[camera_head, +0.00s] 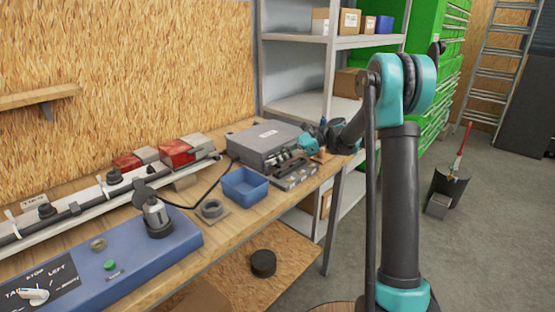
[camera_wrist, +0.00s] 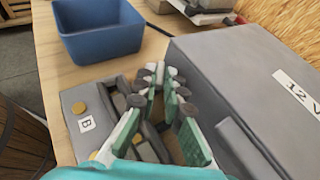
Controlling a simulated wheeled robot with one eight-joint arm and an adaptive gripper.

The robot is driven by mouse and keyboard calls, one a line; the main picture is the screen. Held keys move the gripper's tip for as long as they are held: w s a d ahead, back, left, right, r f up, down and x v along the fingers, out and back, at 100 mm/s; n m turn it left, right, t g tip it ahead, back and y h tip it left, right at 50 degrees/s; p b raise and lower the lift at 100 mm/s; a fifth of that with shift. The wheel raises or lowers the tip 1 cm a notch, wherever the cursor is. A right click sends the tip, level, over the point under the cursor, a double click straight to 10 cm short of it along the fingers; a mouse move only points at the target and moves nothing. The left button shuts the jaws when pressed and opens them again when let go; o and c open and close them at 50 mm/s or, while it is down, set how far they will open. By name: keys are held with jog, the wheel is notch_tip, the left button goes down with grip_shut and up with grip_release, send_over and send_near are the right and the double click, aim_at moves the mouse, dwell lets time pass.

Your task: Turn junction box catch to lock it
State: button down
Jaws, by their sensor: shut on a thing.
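The junction box (camera_wrist: 78,101) is a small grey housing with brass screws and a label "B". It lies on the bench, and in the head view it shows as a dark low block (camera_head: 296,176) in front of the larger grey box. My gripper (camera_wrist: 160,78), with green and white fingers and dark round pads, reaches over the junction box from the near side. Its fingers are shut on the dark grey catch, which they mostly hide; its exact angle cannot be told. In the head view my gripper (camera_head: 285,157) is small, reaching in from the right.
The large grey box (camera_wrist: 240,75) labelled "12 V" stands close beside my fingers. A blue tray (camera_wrist: 100,30) sits on the bench past the junction box. Metal shelves (camera_head: 330,80) stand behind.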

jog(key=c, duration=1.6)
grip_release()
jog(key=shift+v, duration=3.95)
